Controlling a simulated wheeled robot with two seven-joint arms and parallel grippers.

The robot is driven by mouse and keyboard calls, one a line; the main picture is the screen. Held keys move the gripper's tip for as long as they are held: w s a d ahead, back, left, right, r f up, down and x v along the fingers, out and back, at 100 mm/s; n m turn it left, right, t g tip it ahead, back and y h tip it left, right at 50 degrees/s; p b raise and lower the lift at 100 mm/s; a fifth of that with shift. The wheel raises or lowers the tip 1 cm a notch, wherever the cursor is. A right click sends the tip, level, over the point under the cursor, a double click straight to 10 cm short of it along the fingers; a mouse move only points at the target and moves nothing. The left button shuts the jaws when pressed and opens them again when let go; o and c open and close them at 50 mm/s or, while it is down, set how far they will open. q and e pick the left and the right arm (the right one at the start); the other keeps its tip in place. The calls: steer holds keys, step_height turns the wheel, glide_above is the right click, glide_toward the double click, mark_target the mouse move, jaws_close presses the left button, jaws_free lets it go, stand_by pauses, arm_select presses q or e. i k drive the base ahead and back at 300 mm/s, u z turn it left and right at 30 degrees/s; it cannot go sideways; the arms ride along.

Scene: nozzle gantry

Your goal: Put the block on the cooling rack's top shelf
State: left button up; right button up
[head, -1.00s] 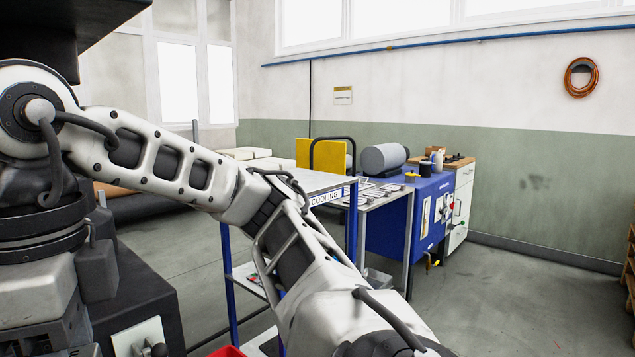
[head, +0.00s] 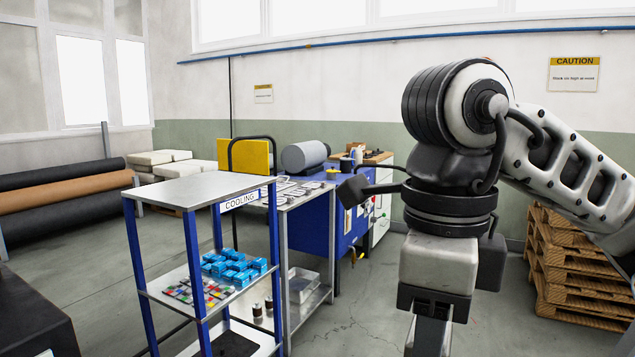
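The cooling rack (head: 131,225) stands left of centre on blue posts, with a "COOLING" label on its top edge. Its grey top shelf (head: 195,187) is bare. My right gripper (head: 428,345) points down at the bottom edge, right of the rack and apart from it in the picture. Its lower end is cut off by the frame, so I cannot tell whether it is open or holds anything. I cannot make out the block. My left gripper is not in view.
Wooden pallets (head: 575,270) are stacked at right.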

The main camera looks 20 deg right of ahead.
mark_target(208, 185)
steer(key=z, duration=0.75)
steer(key=i, duration=3.8)
steer(key=u, duration=3.05)
